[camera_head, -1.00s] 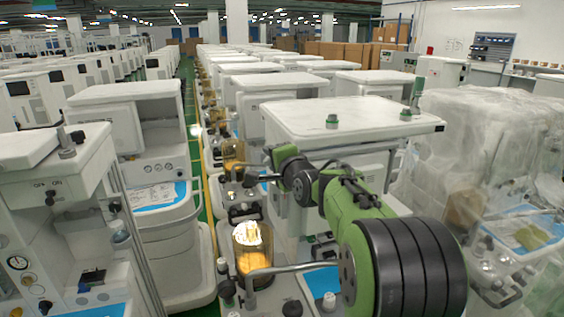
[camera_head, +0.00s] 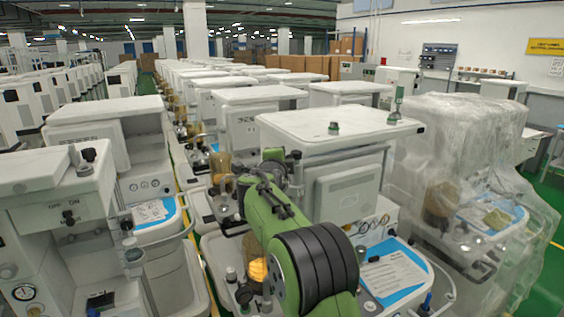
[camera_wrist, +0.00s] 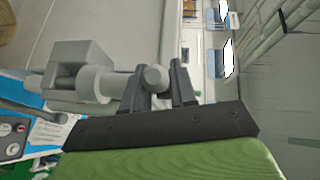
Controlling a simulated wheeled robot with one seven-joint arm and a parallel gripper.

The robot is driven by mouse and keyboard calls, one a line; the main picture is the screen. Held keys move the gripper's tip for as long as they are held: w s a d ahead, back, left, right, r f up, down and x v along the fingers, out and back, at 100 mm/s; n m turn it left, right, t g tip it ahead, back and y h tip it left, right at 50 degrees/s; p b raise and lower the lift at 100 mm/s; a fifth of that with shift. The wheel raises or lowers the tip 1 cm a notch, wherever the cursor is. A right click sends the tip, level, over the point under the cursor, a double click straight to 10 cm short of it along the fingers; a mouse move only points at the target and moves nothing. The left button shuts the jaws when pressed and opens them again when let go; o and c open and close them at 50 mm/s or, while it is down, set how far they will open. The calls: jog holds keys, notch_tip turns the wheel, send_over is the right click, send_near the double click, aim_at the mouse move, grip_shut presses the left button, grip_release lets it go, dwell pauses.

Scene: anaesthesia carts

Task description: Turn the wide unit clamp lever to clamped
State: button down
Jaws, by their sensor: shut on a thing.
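In the wrist view the clamp lever (camera_wrist: 155,77) is a grey rod with a rounded end, lying between my fingertips. It joins a grey clamp body (camera_wrist: 85,62) with a thick collar at the left. My gripper (camera_wrist: 160,86) has two dark fingers, one on each side of the lever's end, and is shut on it. In the head view my green arm hides the gripper, and I cannot make out the lever there. The lever's clamped mark is not visible.
A white cart (camera_head: 330,135) with a flat top stands just beyond my arm. A plastic-wrapped cart (camera_head: 460,150) is at the right and another cart (camera_head: 60,200) at the left. Rows of carts fill the back. Green floor shows at the far right.

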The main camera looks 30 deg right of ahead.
jog(key=shift+w+a, duration=0.1)
dwell(0.4)
jog(key=c, duration=1.2)
grip_release()
jog(key=shift+w, duration=0.1)
jog(key=shift+o, duration=0.2)
jog(key=b+v, duration=0.5)
jog(key=v, duration=1)
jog(key=shift+s+a, duration=0.2)
jog(key=shift+a, duration=0.2)
jog(key=s+a+f+n+g+y, duration=0.2)
jog(key=s+a+f+n+y, duration=0.1)
jog(key=s+f+n, duration=0.4)
jog(key=s+a+f+n+g+y, duration=0.3)
jog(key=s+f+n, duration=0.4)
jog(key=s, duration=0.7)
jog(key=s+a+f+n+g+y, duration=0.2)
jog(key=s+a+f+n+y, duration=0.1)
jog(key=s+f+n, duration=0.4)
jog(key=s+a+n, duration=0.1)
jog(key=s+n, duration=0.1)
jog(key=s, duration=0.2)
jog(key=shift+f+g, duration=0.4)
